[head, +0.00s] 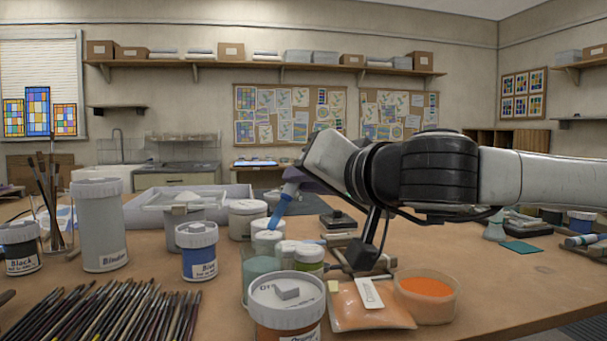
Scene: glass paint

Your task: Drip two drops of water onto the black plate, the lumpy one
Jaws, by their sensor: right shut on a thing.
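My right gripper (296,180) comes in from the right and is shut on a slim blue tool (279,212), which looks like a dropper. The tool hangs tilted, its lower end down and to the left, just above or in front of a pale-lidded jar (268,238); I cannot tell whether it touches. Small black slabs (340,219) lie in a stack behind the gripper, partly hidden by my arm. I cannot tell whether one is the lumpy black plate. No drop of water is visible. My left gripper is not in view.
Brushes (115,312) cover the front left. A Binder jar (101,230), a blue paint jar (198,253) and an orange-labelled jar (287,310) crowd the table. An orange powder bowl (427,296) and bag (365,308) lie front centre.

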